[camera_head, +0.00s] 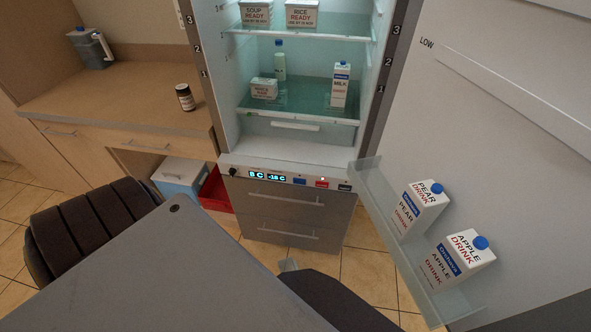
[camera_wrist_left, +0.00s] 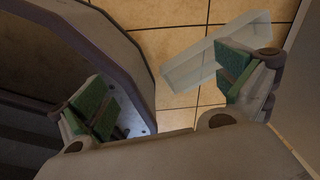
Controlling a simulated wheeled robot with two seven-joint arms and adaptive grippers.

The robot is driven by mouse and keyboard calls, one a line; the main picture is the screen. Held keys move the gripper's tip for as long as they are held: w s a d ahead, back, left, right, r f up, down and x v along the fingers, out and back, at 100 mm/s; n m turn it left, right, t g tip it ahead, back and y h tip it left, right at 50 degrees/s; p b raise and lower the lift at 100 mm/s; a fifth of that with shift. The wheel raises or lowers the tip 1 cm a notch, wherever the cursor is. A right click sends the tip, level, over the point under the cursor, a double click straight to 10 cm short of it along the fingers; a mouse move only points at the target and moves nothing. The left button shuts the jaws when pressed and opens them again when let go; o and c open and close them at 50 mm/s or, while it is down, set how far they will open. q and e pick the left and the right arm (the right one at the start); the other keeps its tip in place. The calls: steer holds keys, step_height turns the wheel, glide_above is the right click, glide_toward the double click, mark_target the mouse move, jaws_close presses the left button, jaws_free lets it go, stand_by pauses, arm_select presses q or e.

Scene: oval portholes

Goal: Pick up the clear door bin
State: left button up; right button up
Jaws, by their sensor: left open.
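A clear, pale door bin (camera_wrist_left: 196,64) lies on the tiled floor in the left wrist view. A small pale piece (camera_head: 288,265) on the floor in the head view, mostly hidden by the table corner and a dark shape, may be the same bin. My left gripper (camera_wrist_left: 165,82) is open and empty, its green-padded fingers wide apart. The bin is beyond the fingers, and the right-hand finger covers part of it; I see no grip on it. My left gripper does not show clearly in the head view. My right gripper is in no view.
The fridge stands open; its door shelf (camera_head: 381,205) holds a pear carton (camera_head: 417,208) and an apple carton (camera_head: 458,260). A dark rounded edge (camera_wrist_left: 115,40) is close to the left-hand finger.

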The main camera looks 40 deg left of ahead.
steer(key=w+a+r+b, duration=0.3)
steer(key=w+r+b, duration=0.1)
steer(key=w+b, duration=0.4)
arm_select(q)
steer(key=w+a+f+m+b, duration=0.1)
steer(key=w+f+m+b, duration=0.4)
steer(key=w+m+b, duration=0.2)
steer(key=w+a+f+m+b, duration=0.1)
steer(key=w+f+m+b, duration=0.4)
steer(key=w, duration=0.7)
steer(key=shift+m+g+b, duration=0.4)
steer(key=shift+m+b, duration=0.5)
steer(key=shift+m, duration=0.4)
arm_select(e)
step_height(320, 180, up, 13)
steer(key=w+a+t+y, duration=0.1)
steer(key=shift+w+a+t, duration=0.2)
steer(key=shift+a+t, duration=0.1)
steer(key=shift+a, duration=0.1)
arm_select(q)
steer(key=shift+w+a, duration=0.1)
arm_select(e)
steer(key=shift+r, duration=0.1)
